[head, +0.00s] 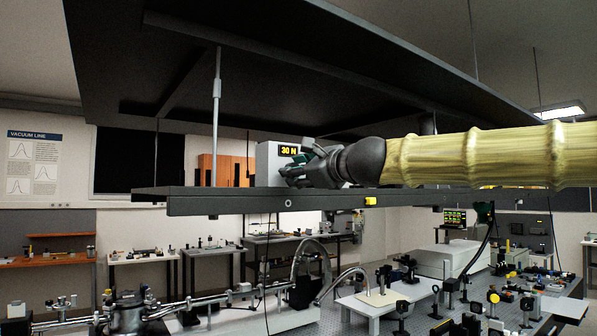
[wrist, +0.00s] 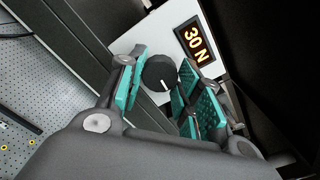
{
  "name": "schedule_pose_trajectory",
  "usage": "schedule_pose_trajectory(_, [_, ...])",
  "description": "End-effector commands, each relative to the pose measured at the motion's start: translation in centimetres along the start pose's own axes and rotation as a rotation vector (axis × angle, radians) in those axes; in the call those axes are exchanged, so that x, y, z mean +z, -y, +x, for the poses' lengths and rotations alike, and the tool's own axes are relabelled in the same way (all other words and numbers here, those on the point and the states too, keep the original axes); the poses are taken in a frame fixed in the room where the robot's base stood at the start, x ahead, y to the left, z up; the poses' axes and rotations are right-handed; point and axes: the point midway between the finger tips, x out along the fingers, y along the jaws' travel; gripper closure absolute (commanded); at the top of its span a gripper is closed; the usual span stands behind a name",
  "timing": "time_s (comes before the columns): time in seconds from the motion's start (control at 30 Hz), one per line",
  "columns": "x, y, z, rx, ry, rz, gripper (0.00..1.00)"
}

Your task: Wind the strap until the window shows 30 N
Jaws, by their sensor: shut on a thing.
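The grey-white box (head: 266,165) sits on the dark overhead shelf in the head view. Its small window (head: 288,150) reads 30 N in lit orange figures. In the wrist view the window (wrist: 194,43) also reads 30 N, tilted. A round black knob (wrist: 159,73) with a pale index line stands out from the box face (wrist: 158,32). My gripper (head: 298,172) is at the box front, its teal-padded fingers on either side of the knob and shut on it. In the head view the gripper hides the knob. I cannot make out the strap.
The dark shelf (head: 230,201) runs under the box and hangs from rods (head: 216,115) below a large dark canopy (head: 120,60). Below, an optical bench (head: 400,308) carries many mounts.

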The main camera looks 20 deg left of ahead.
Motion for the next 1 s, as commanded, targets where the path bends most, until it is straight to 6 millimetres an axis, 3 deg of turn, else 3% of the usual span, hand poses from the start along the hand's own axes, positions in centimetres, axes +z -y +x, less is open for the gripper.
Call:
schedule_pose_trajectory(0.37, [-0.1, -0.1, 0.0, 0.001, -0.002, 0.005, 0.90])
schedule_pose_trajectory(0.4, [-0.1, -0.1, 0.0, 0.001, -0.002, 0.005, 0.62])
schedule_pose_trajectory(0.5, [-0.1, -0.1, 0.0, 0.001, -0.001, 0.004, 0.44])
schedule_pose_trajectory(0.87, [0.0, 0.0, -0.1, 0.000, 0.000, 0.004, 0.44])
schedule_pose_trajectory(1.0, [0.0, 0.1, -1.0, -0.001, 0.000, 0.004, 0.44])
